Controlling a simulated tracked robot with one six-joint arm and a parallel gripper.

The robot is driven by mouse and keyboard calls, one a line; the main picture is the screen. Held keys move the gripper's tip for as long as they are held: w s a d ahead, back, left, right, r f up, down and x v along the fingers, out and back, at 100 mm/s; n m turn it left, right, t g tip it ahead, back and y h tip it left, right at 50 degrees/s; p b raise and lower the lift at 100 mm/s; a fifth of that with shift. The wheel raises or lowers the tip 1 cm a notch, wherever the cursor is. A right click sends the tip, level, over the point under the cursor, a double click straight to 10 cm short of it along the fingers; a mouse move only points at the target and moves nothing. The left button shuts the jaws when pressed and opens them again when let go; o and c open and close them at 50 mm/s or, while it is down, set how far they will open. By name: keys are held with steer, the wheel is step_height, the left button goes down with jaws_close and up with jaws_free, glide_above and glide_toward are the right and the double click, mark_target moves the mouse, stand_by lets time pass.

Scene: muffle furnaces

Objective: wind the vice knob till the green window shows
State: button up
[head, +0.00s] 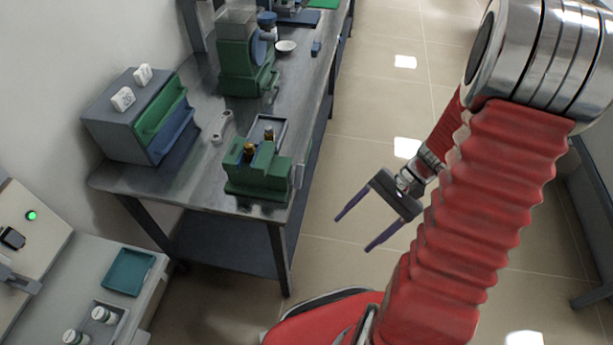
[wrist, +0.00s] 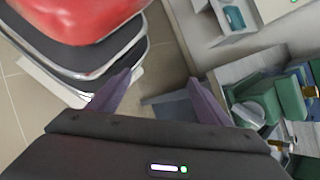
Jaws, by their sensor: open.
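What looks like the vice is a green block-shaped body (head: 262,177) at the near end of the metal bench in the head view. Two brass-coloured pieces stand up from it, and a pale flat part (head: 298,176) shows at its right end. Green parts, with brass pieces, also show at the right of the wrist view (wrist: 291,97). I cannot clearly make out the knob or any green window. My gripper (head: 352,234) is open and empty, over the floor to the right of the bench and apart from the vice. Its fingers also show in the wrist view (wrist: 160,76).
The bench (head: 190,186) also carries a grey drawer unit (head: 112,132), a spanner-like tool (head: 222,126) and a larger green machine (head: 236,62). A teal tray (head: 128,272) lies on a counter at lower left. Tiled floor (head: 370,120) is clear right of the bench.

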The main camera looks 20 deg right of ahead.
mark_target(297, 176)
steer(key=w+d+f+m+t+y, duration=0.2)
steer(key=w+f+m+t+y, duration=0.2)
steer(key=w+m+t+y, duration=0.15)
steer(key=w+d+r+n+t+y, duration=0.1)
steer(key=w+d+r+t, duration=0.1)
steer(key=w+r+t, duration=0.2)
steer(key=shift+w+d+t, duration=0.25)
steer(key=shift+w+t, duration=0.1)
steer(key=shift+w, duration=0.5)
steer(key=shift+a+n, duration=0.15)
steer(key=shift+n, duration=0.1)
steer(key=x, duration=1.3)
steer(key=shift+a, duration=0.25)
steer(key=shift+w+r, duration=0.1)
steer(key=shift+r, duration=0.05)
steer(key=c, duration=1)
steer(key=shift+c, duration=0.2)
